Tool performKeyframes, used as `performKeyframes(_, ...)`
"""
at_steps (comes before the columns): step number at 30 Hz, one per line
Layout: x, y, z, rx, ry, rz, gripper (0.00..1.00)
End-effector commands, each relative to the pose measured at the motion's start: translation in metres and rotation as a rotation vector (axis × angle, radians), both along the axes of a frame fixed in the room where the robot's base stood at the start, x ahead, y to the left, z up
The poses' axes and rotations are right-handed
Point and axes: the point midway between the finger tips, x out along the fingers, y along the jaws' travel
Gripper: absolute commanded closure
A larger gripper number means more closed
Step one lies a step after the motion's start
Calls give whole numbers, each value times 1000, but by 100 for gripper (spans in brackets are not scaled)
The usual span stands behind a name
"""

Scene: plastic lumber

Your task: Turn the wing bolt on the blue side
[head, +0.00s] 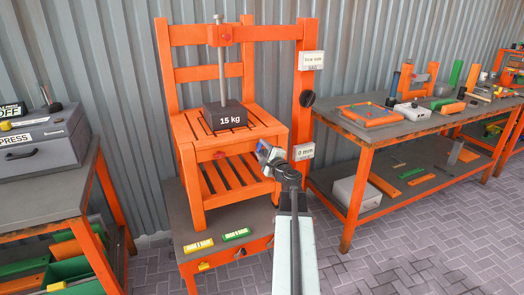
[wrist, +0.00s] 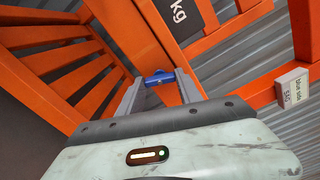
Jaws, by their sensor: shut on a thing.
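The blue wing bolt (wrist: 158,77) sits on the orange chair (wrist: 205,47) and lies between my fingertips in the wrist view. My gripper (wrist: 157,80) is shut on it, with one finger on each side. In the head view my gripper (head: 268,153) is at the front right corner of the chair seat (head: 262,136), and a bit of blue shows at its tip.
A dark 15 kg weight (head: 229,117) rests on the seat under a vertical rod (head: 220,60). Workbenches stand left (head: 40,195) and right (head: 350,140).

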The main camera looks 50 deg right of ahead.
Motion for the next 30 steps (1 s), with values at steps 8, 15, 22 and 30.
performKeyframes(8,1,0,1,243,-100,1,99)
performKeyframes(15,1,0,1,454,-185,1,99)
performKeyframes(22,1,-1,1,656,-267,1,98)
performKeyframes(30,0,-1,0,873,-355,1,98)
